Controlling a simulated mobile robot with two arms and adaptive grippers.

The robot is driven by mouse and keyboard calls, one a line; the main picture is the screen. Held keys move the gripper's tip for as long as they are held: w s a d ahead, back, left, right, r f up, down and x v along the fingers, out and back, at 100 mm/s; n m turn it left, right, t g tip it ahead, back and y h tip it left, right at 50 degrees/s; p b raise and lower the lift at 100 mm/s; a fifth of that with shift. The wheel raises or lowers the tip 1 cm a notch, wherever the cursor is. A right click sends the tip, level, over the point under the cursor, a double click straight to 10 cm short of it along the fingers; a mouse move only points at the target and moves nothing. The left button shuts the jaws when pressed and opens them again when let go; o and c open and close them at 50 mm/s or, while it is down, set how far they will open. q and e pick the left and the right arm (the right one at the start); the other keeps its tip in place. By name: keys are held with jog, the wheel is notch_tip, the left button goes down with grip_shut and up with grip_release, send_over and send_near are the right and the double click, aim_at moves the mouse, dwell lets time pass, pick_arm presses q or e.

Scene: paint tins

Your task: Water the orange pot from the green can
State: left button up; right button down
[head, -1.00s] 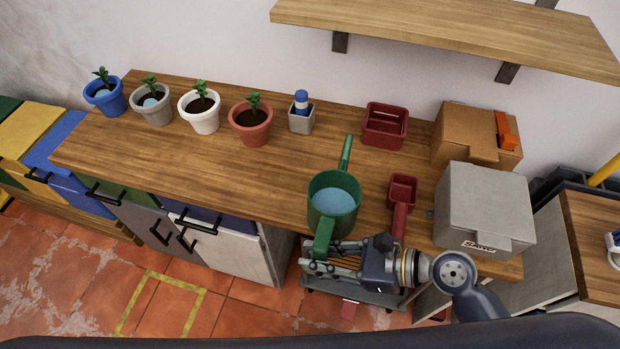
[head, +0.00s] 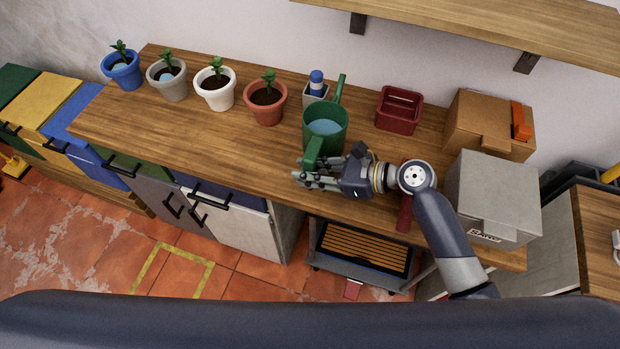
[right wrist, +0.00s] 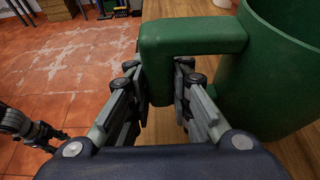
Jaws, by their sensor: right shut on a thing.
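The green can (head: 338,128) is about upright above the wooden bench, with blue water inside and its spout pointing to the wall. My right gripper (head: 312,176) is shut on its handle; in the right wrist view the fingers (right wrist: 160,100) are on both sides of the green handle (right wrist: 190,38). The orange pot (head: 265,109), with dark soil and a small plant, stands on the bench left of the can, apart from it. Part of what looks like my left gripper (right wrist: 28,128) shows at the left edge of the right wrist view; its fingers are unclear.
White (head: 214,97), grey (head: 168,85) and blue (head: 123,77) pots stand left of the orange pot. A small grey holder with a blue-topped bottle (head: 316,83) is behind the can. A red basket (head: 398,112) and boxes (head: 490,125) stand right. A shelf (head: 480,25) hangs above.

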notch_tip(320, 180, down, 2)
jog(key=shift+s+f+p, duration=0.1)
jog(key=shift+p, duration=0.5)
jog(key=shift+f, duration=0.25)
jog(key=c, duration=1.5)
grip_release()
jog(key=shift+s+f, duration=0.1)
jog(key=shift+f, duration=0.05)
jog(key=shift+o, duration=0.2)
jog(key=shift+f+b, duration=0.2)
jog(key=shift+b, duration=0.15)
jog(key=b+v, duration=0.1)
jog(key=v, duration=0.4)
jog(key=b+v, duration=0.1)
jog(key=v, duration=0.5)
jog(key=shift+a+r, duration=0.15)
jog(key=shift+r, duration=0.05)
jog(key=shift+s, duration=0.1)
